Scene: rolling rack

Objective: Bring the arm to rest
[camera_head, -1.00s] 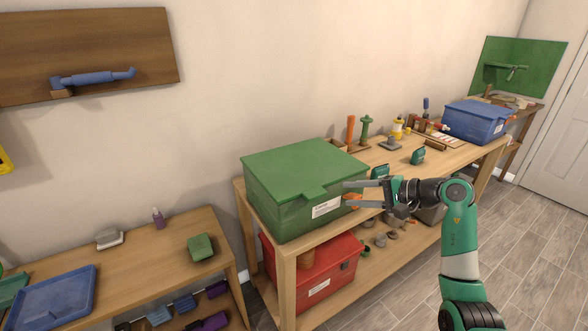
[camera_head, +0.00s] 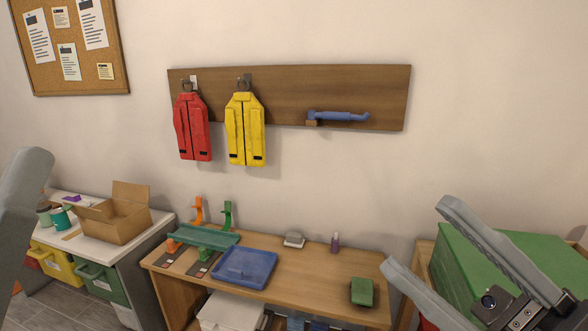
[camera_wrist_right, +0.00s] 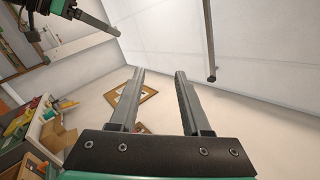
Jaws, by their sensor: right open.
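My right gripper (camera_head: 417,235) is at the lower right of the head view, raised close to the camera. Its two grey fingers are apart, point up and left, and hold nothing. In the right wrist view the same gripper (camera_wrist_right: 160,72) shows empty fingers spread against wall and ceiling. A grey finger-like part of my left gripper (camera_head: 22,215) shows at the left edge of the head view; most of it is out of frame and its jaw state is hidden.
A green lidded box (camera_head: 510,258) stands behind the right gripper. A low wooden bench (camera_head: 300,270) carries a blue tray (camera_head: 245,267) and a green block (camera_head: 361,291). Red (camera_head: 192,127) and yellow vests (camera_head: 244,130) hang on the wall. A cardboard box (camera_head: 114,222) stands at left.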

